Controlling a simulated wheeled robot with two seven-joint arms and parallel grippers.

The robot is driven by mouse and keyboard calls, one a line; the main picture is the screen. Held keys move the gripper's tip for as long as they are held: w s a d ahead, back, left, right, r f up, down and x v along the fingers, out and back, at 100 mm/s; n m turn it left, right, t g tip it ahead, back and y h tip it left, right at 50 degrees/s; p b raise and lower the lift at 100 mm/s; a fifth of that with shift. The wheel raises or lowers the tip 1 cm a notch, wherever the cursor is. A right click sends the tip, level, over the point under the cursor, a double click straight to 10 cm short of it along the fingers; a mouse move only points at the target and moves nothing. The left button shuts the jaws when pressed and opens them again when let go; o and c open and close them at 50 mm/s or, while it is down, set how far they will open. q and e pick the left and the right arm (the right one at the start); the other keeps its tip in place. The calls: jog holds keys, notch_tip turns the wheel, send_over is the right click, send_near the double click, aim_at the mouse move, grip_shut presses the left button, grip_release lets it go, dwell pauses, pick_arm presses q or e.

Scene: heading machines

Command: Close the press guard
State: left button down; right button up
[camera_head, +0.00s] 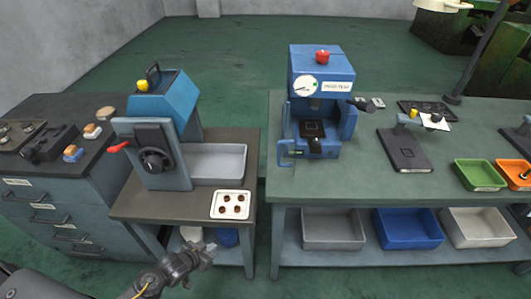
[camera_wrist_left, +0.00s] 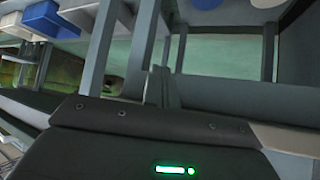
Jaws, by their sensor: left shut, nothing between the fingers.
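The blue press (camera_head: 322,75) with a red knob on top and a round dial stands on the right-hand bench. Its guard (camera_head: 286,153) appears as a blue frame with a handle at the press's left front; the front of the press looks uncovered, with a dark block (camera_head: 312,130) visible inside. My right gripper is not in view.
A smaller machine (camera_head: 160,140) with a red-tipped lever and a white tray (camera_head: 231,204) of small parts are on the left bench. The right bench (camera_head: 370,185) has clear top in front of the press. Bins (camera_head: 407,228) sit on its lower shelf.

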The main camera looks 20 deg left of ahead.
pick_arm(q)
jog(key=w+d+r+m+h, duration=0.2)
jog(key=r+m+h, duration=0.15)
jog(key=r, duration=0.95)
jog(key=w+d+r+m+h+p, duration=0.1)
jog(key=r+m+h, duration=0.3)
jog(key=r, duration=1)
jog(key=w+d+r+m+h, duration=0.2)
jog(key=r+h, duration=0.4)
jog(key=r, duration=0.7)
jog(key=p+x, duration=0.5)
jog(key=x, duration=0.8)
jog(key=shift+d+f+g, duration=0.35)
jog(key=shift+d+g, duration=0.05)
jog(key=shift+d, duration=0.1)
